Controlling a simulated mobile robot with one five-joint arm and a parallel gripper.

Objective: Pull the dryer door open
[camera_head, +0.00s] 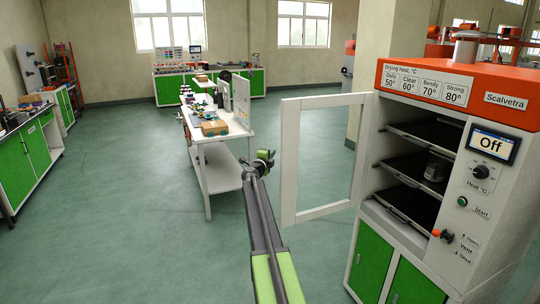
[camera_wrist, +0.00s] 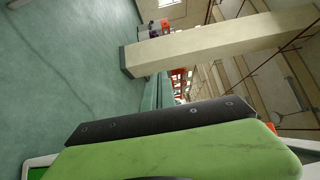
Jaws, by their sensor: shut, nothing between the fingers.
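The dryer (camera_head: 405,212) stands at the right in the head view, with an orange top and an open chamber. Its door (camera_head: 290,160), a white frame with a clear pane, is swung wide open to the left of the chamber. My gripper (camera_head: 264,158) is shut and empty, just left of the door's free edge. In the picture a small gap separates them; their depth is hard to judge. A large green and black part of my gripper fills the lower wrist view; the fingertips are not clear there.
Dark trays (camera_head: 405,200) sit inside the chamber, with a small metal container (camera_head: 436,168) on one. A white workbench (camera_head: 223,170) with several items stands behind my gripper. Green cabinets (camera_head: 25,155) line the left. The floor (camera_head: 130,200) to the left is clear.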

